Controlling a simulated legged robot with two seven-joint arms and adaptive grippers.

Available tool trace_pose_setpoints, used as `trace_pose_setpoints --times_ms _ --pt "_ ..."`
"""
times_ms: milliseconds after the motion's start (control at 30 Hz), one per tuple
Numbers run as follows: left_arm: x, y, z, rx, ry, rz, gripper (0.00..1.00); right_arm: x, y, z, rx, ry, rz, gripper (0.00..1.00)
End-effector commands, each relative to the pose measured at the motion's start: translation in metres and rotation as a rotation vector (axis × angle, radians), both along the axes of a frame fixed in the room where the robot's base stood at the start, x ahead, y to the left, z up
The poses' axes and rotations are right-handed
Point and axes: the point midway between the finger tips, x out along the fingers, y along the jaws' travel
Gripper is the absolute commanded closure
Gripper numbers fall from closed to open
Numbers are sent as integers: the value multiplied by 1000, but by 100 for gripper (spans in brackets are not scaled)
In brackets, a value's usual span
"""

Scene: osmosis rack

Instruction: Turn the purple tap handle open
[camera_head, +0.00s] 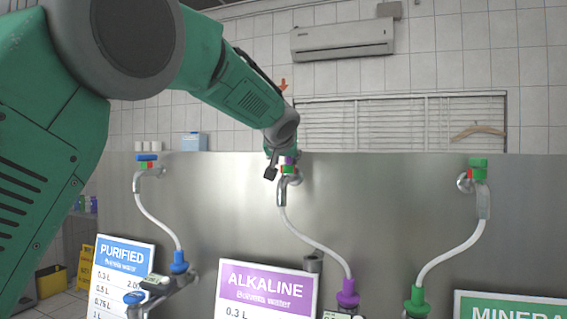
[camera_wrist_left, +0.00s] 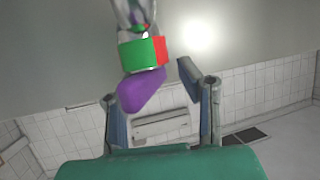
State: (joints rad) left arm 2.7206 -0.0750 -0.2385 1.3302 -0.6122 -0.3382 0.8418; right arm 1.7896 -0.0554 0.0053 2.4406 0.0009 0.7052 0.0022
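The purple tap handle (camera_wrist_left: 141,90) shows in the left wrist view, next to a green and red collar (camera_wrist_left: 140,54) on a metal tap. In the head view the handle (camera_head: 291,160) is mostly hidden by my left gripper (camera_head: 279,167), above the alkaline tap (camera_head: 289,181). In the left wrist view my left gripper (camera_wrist_left: 150,86) is open, with its fingers apart. The handle lies between the fingertips, close to the left finger, with a gap to the right one. Contact cannot be told. My right gripper is not in view.
A blue-handled tap (camera_head: 147,158) stands to the left and a green-handled tap (camera_head: 478,163) to the right on the steel panel (camera_head: 390,190). Hoses hang below the taps. An alkaline sign (camera_head: 266,285) stands in front. The space above the panel is mostly free.

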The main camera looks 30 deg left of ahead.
Motion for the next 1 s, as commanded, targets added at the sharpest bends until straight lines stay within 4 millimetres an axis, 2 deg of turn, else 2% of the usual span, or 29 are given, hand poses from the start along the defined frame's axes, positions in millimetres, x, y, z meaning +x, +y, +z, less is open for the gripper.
trace_pose_setpoints --times_ms 233,267,300,333,733,1000 --pt "1 3 -1 -3 -1 -2 68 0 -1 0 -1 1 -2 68" --pt "1 5 -2 -4 -1 -2 76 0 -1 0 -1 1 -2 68" --pt "1 8 -2 -6 -1 -2 90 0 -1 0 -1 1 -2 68" --pt "1 8 -3 -7 -1 -3 100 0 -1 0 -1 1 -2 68" --pt "3 10 -5 -9 3 -9 100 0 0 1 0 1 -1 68" --pt "3 10 -7 -19 4 -183 100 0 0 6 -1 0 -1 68"
